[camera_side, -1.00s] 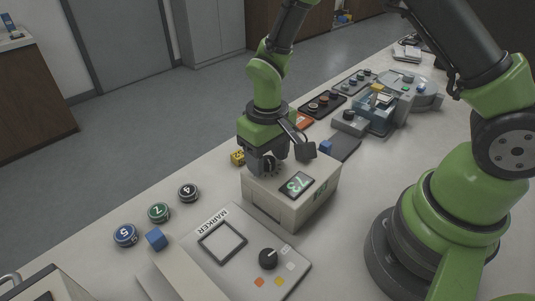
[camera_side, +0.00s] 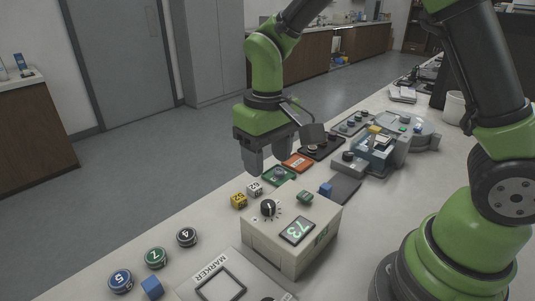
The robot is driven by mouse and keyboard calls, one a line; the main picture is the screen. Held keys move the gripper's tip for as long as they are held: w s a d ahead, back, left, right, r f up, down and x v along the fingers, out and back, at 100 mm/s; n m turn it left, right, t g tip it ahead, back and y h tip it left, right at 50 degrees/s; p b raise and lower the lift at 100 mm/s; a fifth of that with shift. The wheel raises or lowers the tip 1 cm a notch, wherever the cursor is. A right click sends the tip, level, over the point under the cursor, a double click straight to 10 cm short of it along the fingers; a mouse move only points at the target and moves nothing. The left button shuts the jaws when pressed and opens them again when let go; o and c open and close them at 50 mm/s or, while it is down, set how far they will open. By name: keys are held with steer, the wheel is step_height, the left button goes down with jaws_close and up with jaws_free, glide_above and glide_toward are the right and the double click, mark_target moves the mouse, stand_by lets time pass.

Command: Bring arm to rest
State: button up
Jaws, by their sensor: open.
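My gripper (camera_side: 268,155) is at the upper middle of the side view, raised above the table behind the beige box. Its two dark fingers point down and stand apart with nothing between them. The beige box (camera_side: 285,245) has a black knob (camera_side: 268,208), a green button and a display reading 73 (camera_side: 297,230). The fingers are clear of the box and the knob.
Yellow and white small cubes (camera_side: 239,200) lie left of the box. The marker panel (camera_side: 215,285) is in front. Trays and a press-like machine (camera_side: 376,150) stand behind right.

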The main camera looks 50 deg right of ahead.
steer(key=s+d+r+m+t+y, duration=0.2)
steer(key=s+r+t, duration=0.5)
steer(key=s+r, duration=0.6)
steer(key=shift+s+d+r+m, duration=0.2)
steer(key=shift+s+d+m, duration=0.3)
steer(key=shift+s, duration=0.65)
